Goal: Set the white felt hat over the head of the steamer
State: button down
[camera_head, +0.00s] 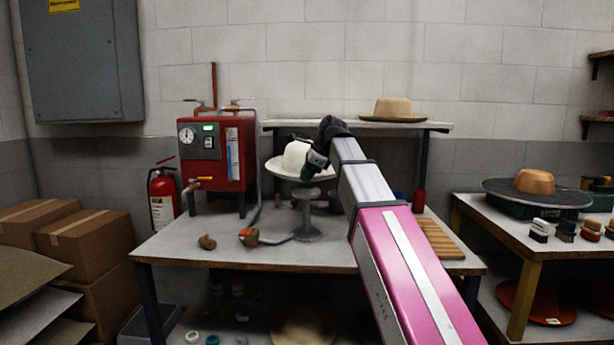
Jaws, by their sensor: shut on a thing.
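The white felt hat (293,158) is at the middle of the view, brim down and a little tilted, above the workbench. My gripper (313,170) is at the hat's right side and is shut on it; the fingertips are small and partly hidden. The steamer's stand (307,222) rises from the bench just below and to the right of the hat, with a round grey head (306,193) on top. The hat's brim is close above that head; I cannot tell whether they touch. A hose runs from the stand's base to the left.
A red boiler (226,152) stands on the workbench (190,245) at the left. A tan hat (391,108) rests on the raised shelf (290,124) behind. A slatted wooden board (440,240) lies at the bench's right. Small brown pieces lie near the front edge.

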notch_tip(320, 180, down, 14)
jog(key=shift+r, duration=0.2)
dwell(1.4)
jog(key=shift+f, duration=1.15)
dwell(1.8)
jog(key=c, duration=1.1)
grip_release()
jog(key=v, duration=1.1)
jog(key=shift+f, duration=0.1)
